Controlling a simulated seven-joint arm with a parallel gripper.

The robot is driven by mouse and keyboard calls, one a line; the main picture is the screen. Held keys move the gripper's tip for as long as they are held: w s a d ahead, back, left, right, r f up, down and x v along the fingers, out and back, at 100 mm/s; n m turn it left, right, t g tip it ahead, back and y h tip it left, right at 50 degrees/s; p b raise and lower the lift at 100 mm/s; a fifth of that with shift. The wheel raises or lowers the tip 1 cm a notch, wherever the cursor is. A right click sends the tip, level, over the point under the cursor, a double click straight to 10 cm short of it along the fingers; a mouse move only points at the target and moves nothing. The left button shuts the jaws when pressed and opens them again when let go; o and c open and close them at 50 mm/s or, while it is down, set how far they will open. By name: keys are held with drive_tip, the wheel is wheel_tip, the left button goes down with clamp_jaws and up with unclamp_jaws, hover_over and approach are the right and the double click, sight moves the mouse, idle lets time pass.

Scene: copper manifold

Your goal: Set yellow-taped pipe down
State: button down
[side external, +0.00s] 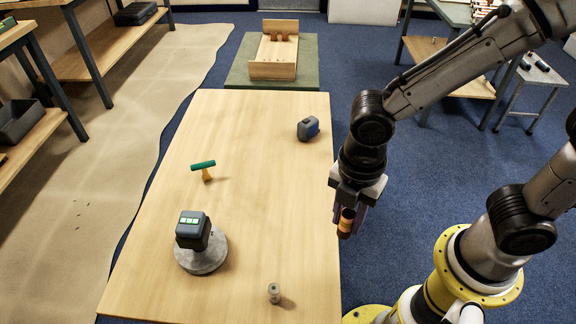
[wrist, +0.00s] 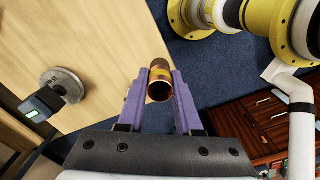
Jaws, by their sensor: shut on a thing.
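The yellow-taped pipe (side external: 346,222) is a short copper tube with a yellow band. It also shows in the wrist view (wrist: 159,82), with its open end towards the camera. My gripper (side external: 347,213) is shut on it, with a purple finger on each side of the pipe. The gripper and pipe are in the air beside the right edge of the wooden table (side external: 240,200), over or near the blue floor. The pipe's height above the table is hard to tell.
A wooden tray (side external: 273,71) lies beyond. The table's middle is clear.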

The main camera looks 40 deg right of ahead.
drive_tip(key=w+r+n, duration=0.2)
drive_tip(key=w+r, duration=0.1)
drive_tip(key=w, duration=0.6)
drive_tip(key=w+d+f+m, duration=0.1)
drive_tip(key=w+d, duration=0.3)
drive_tip(key=w, duration=0.4)
drive_tip(key=w+d, duration=0.5)
drive_tip(key=w, duration=0.2)
drive_tip(key=w+d+f+m, duration=0.2)
drive_tip(key=w+d+f, duration=0.1)
drive_tip(key=d, duration=0.2)
drive_tip(key=w+f, duration=0.3)
drive_tip(key=w, duration=0.1)
drive_tip(key=w+f, duration=0.3)
drive_tip(key=w, duration=0.1)
drive_tip(key=w+f, duration=0.3)
drive_tip(key=w, duration=0.2)
drive_tip(key=shift+a+f, duration=0.2)
drive_tip(key=shift+a, duration=0.1)
drive_tip(key=shift+w+f, duration=0.1)
drive_tip(key=shift+f, duration=1.65)
drive_tip(key=shift+f, duration=0.1)
